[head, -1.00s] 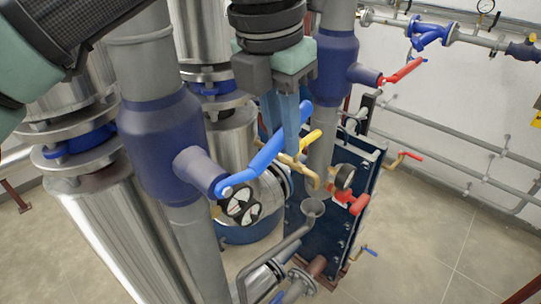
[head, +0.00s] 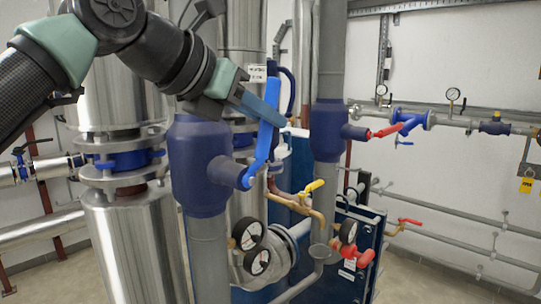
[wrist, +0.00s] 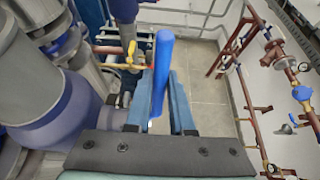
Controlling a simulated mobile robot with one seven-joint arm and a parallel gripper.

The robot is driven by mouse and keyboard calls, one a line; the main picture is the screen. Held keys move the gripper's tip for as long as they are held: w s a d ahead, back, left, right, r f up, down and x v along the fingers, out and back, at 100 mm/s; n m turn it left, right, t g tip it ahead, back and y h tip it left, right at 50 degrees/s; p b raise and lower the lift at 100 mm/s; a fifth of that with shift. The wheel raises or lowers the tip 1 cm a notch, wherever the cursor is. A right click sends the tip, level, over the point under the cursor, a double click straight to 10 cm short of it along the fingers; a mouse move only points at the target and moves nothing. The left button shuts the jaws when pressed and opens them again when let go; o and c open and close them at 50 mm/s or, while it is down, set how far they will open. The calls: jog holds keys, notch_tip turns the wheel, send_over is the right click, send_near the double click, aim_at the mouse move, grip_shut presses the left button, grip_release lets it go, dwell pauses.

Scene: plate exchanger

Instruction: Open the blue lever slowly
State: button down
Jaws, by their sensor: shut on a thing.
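The blue lever (head: 266,132) is joined to a dark blue valve body (head: 200,165) on a grey vertical pipe. It stands steeply, leaning slightly right towards its upper end. My gripper (head: 268,108) reaches it from the upper left, with its blue fingers at the lever's upper part. In the wrist view the blue lever (wrist: 162,65) runs between the two fingers of my gripper (wrist: 160,108). The gripper is shut on it. The exact contact is partly hidden in the head view.
A second blue valve with a red lever (head: 387,131) stands to the right. Large metal cylinders (head: 125,235) stand left. Floor shows at the lower right.

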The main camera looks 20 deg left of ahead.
jog(key=shift+s+a+f+t+h+b, duration=0.2)
jog(key=shift+s+t+b, duration=0.35)
jog(key=shift+b, duration=0.55)
jog(key=shift+s+a+f+t+h+b, duration=0.1)
jog(key=shift+s+a+t+h+b, duration=0.3)
jog(key=shift+b, duration=0.65)
jog(key=shift+s+d+r+t, duration=0.1)
jog(key=shift+s+t, duration=0.05)
jog(key=shift+t, duration=0.1)
jog(key=c, duration=0.8)
grip_release()
jog(key=shift+s+r, duration=0.1)
jog(key=shift+r, duration=0.1)
jog(key=shift+r, duration=0.1)
